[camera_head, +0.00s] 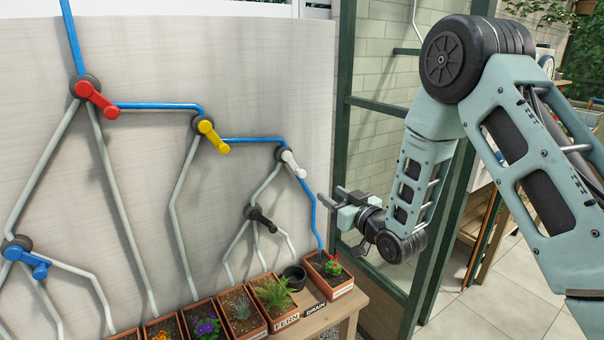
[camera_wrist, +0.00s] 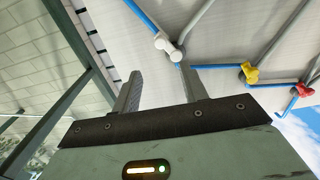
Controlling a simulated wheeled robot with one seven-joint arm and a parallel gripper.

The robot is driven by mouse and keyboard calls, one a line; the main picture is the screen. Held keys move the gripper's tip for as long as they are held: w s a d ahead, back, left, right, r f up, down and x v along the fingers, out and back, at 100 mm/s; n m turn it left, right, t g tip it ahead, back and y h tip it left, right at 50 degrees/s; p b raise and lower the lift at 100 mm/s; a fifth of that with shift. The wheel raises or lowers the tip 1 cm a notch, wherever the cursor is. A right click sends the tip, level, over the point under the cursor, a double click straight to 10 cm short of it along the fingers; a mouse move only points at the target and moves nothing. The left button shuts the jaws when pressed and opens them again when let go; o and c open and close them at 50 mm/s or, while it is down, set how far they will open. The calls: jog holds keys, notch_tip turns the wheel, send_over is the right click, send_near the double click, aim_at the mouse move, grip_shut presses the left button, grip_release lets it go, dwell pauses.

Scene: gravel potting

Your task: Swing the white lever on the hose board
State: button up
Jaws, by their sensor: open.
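The white lever (camera_head: 293,163) sits on a dark round hub on the hose board (camera_head: 250,60), at the board's right side. It slants down to the right, in line with the blue hose that runs to the rightmost pot. My gripper (camera_head: 330,198) is open and empty, right of and below the lever, apart from it in the head view. In the wrist view the white lever (camera_wrist: 167,45) shows beyond and between the spread fingers of my gripper (camera_wrist: 165,88). Whether a finger touches the lever cannot be told there.
Red (camera_head: 96,99), yellow (camera_head: 212,136), black (camera_head: 262,219) and blue (camera_head: 27,258) levers are on the board with grey and blue hoses. Planted pots (camera_head: 330,276) and a dark cup (camera_head: 294,277) stand on the wooden bench below. A green frame post (camera_head: 345,110) stands beside my arm.

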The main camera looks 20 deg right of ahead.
aim_at(303, 175)
jog(key=p+x, duration=0.4)
jog(key=x, duration=1.1)
jog(key=shift+w+a, duration=0.1)
jog(key=shift+w, duration=0.05)
